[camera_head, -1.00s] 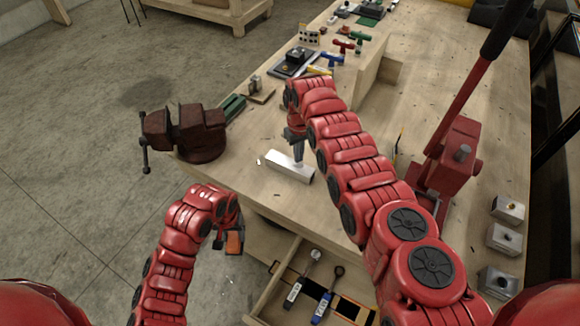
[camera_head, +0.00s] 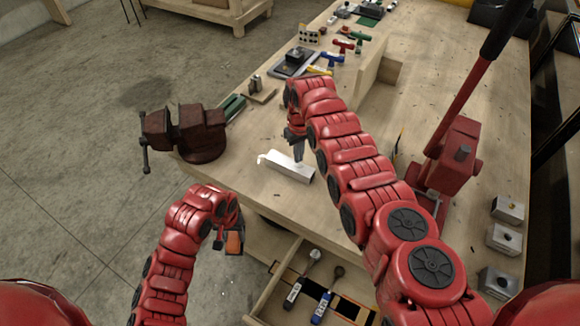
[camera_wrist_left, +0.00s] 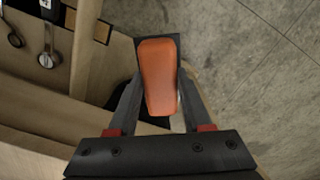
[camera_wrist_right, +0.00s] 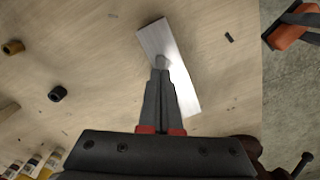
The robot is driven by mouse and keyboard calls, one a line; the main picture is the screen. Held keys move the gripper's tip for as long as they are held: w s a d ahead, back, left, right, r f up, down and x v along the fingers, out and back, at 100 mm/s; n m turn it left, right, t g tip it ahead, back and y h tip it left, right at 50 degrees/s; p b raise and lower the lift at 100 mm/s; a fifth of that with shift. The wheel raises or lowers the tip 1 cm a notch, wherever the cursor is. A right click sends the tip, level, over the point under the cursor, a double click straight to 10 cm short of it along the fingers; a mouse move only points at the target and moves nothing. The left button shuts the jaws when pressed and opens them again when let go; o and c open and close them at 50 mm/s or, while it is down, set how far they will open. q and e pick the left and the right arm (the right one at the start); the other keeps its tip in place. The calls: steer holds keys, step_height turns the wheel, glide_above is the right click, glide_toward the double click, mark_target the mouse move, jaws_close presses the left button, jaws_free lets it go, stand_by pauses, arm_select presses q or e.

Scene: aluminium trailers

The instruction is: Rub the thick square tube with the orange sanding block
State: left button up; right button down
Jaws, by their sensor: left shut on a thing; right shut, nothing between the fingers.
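The thick square tube (camera_head: 287,166) is a short silver bar lying on the bench near its front left edge. My right gripper (camera_head: 298,151) is shut and empty, with its fingertips at the tube's top; in the right wrist view the closed tips (camera_wrist_right: 162,66) overlap the tube (camera_wrist_right: 157,42), and I cannot tell if they touch it. The orange sanding block (camera_wrist_left: 159,75) is held between the fingers of my left gripper (camera_wrist_left: 160,92).
A rusty vise (camera_head: 190,132) stands at the bench's left corner. An open drawer (camera_head: 268,292) with tools sticks out at the front. A red lever press (camera_head: 450,155) stands on the right. Small tools and an upright board (camera_head: 372,68) are further back.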

arm_select(q)
steer(key=shift+f+b, duration=0.55)
steer(key=shift+b, duration=0.05)
arm_select(e)
steer(key=shift+f, duration=0.6)
arm_select(q)
steer(key=shift+r, duration=0.1)
arm_select(e)
steer(key=shift+r, duration=0.1)
